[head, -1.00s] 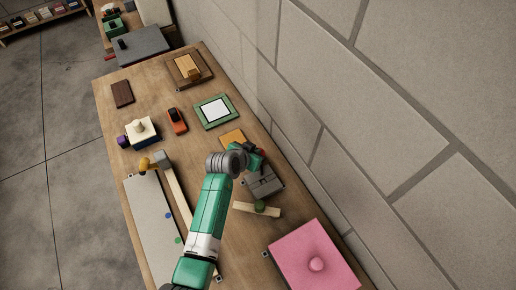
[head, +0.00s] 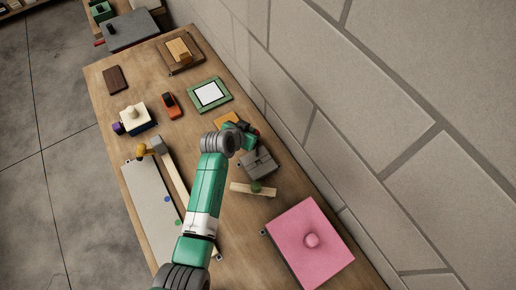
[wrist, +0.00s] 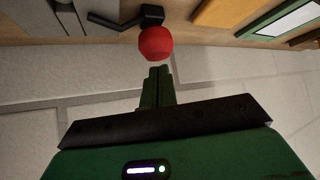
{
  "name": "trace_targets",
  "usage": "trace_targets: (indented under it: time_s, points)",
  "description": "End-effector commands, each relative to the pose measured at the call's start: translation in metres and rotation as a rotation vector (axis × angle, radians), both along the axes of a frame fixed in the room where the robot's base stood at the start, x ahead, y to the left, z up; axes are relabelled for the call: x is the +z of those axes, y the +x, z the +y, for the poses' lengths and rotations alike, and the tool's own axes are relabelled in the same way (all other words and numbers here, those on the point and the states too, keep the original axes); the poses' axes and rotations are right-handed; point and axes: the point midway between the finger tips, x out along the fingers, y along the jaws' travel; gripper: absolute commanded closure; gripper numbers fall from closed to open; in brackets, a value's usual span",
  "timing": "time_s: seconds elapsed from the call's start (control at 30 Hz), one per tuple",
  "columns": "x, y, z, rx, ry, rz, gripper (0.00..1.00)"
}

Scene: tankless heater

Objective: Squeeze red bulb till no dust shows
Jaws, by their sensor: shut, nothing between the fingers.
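The red bulb (wrist: 155,43) sits at the end of a black fitting (wrist: 151,15) in the wrist view. My gripper (wrist: 159,72) is shut, with its green fingers together and nothing between them. Its tips are just below the bulb in the picture, pointing at it; I cannot tell whether they touch. In the head view my gripper's tips and the bulb are too small and covered to make out, near the grey box (head: 258,164). No dust can be made out in either view.
An orange block (head: 226,119) and a green-framed white panel (head: 210,94) lie beyond my wrist. A wooden bar with a green knob (head: 253,188) and a pink box (head: 311,252) are nearer. The block wall (head: 310,95) rises close along the right table edge.

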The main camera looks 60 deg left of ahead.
Motion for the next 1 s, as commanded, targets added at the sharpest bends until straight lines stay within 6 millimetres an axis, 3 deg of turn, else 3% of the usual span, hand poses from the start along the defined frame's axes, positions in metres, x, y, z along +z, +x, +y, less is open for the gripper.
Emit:
trace_targets:
  time_s: [0.53, 1.0]
  points:
    - [-0.001, 0.0, 0.0, 0.0, 0.0, 0.0, 1.0]
    - [-0.024, 0.0, 0.0, 0.001, -0.001, 0.0, 1.0]
